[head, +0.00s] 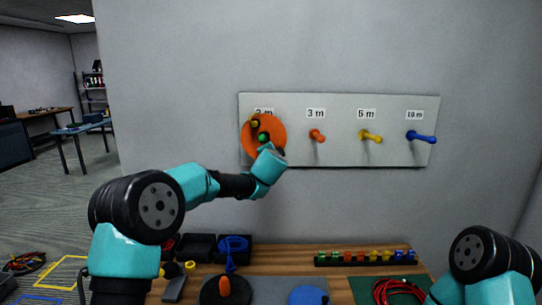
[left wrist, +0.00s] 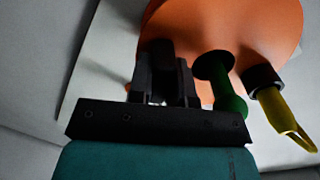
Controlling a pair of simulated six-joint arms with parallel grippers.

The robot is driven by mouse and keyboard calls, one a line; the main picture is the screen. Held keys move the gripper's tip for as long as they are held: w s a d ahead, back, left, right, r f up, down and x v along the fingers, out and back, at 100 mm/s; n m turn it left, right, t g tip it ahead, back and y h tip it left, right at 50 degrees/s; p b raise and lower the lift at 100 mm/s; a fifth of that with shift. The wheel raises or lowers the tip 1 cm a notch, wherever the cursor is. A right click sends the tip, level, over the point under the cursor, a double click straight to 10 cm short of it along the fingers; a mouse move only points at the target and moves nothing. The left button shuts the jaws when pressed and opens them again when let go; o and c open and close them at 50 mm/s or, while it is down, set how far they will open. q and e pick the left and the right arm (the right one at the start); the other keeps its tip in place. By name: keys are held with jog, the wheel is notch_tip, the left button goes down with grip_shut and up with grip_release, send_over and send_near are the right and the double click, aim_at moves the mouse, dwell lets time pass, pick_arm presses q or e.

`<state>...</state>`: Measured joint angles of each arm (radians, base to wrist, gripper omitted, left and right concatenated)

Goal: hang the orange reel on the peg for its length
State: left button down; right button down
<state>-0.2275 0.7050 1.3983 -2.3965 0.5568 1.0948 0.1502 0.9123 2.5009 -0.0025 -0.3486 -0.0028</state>
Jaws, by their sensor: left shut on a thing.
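The orange reel (head: 275,128) is up against the white peg board (head: 345,152), at the leftmost peg, whose label is partly covered and seems to read 2 m. The green peg (head: 262,138) shows in front of the reel's face. In the left wrist view the green peg (left wrist: 232,100) sticks out through a dark hole in the orange reel (left wrist: 260,28). A yellow piece with a loop (left wrist: 275,110) juts from the reel beside it. My left gripper (left wrist: 166,75) is shut on the reel near its lower edge. My right gripper is out of view.
Orange 3 m (head: 317,135), yellow 5 m (head: 370,136) and blue 10 m (head: 420,137) pegs are bare. On the wooden bench are dark bins (head: 196,247), a row of coloured pieces (head: 365,257), a blue disc (head: 306,295) and a red cable (head: 398,290).

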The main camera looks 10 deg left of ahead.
pick_arm(q)
jog(key=shift+w+a+f, duration=0.1)
jog(key=shift+w+f, duration=0.1)
jog(key=shift+w, duration=0.2)
dwell(0.3)
jog(key=c, duration=1)
grip_release()
jog(key=shift+f, duration=0.1)
jog(key=shift+o, duration=0.2)
jog(key=shift+s, duration=0.15)
